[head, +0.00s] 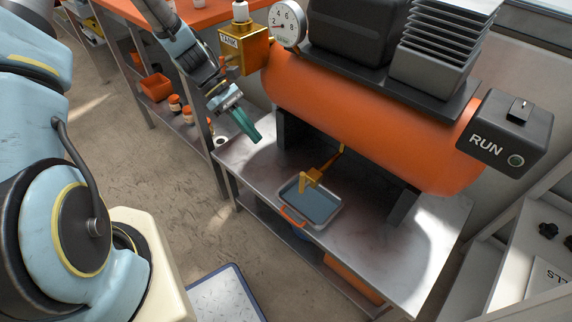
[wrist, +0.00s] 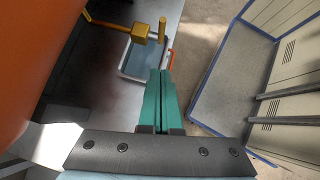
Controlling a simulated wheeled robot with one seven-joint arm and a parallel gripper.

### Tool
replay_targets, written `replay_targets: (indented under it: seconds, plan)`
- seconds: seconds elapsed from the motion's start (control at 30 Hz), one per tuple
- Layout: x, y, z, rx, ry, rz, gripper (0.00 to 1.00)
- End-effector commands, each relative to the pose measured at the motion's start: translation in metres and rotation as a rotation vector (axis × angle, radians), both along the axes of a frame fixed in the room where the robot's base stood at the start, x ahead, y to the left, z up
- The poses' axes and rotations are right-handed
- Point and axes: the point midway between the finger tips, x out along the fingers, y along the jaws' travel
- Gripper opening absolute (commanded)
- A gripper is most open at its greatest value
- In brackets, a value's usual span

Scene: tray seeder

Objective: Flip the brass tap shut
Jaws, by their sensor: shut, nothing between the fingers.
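The brass tap (head: 313,175) sits on a thin brass pipe below the orange tank, over a shallow metal tray (head: 327,224). In the wrist view the tap body (wrist: 141,32) is a small block, with a brass lever (wrist: 162,29) sticking out at its right end. The lever's exact angle is hard to tell. My gripper (head: 257,138) has teal fingers, shut and empty, left of the tap and above the bench's left end in the head view. In the wrist view the gripper (wrist: 160,74) is apart from the tap.
The orange tank (head: 370,120) overhangs the steel bench (head: 385,262). The tray has an orange handle (head: 291,218) and holds bluish liquid. A gauge (head: 286,24) and a brass block marked TANK (head: 244,50) sit by my arm. A RUN switch box (head: 505,132) is at right.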

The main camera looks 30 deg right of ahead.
Motion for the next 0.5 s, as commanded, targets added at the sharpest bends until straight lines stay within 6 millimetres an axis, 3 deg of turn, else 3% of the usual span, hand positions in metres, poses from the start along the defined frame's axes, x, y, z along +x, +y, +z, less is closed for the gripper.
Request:
replay_targets:
  seconds: [0.23, 0.5]
  plan:
    - [-0.012, -0.005, -0.012, 0.000, 0.002, -0.001, 0.00]
    - [-0.047, -0.022, -0.050, 0.001, 0.004, -0.002, 0.00]
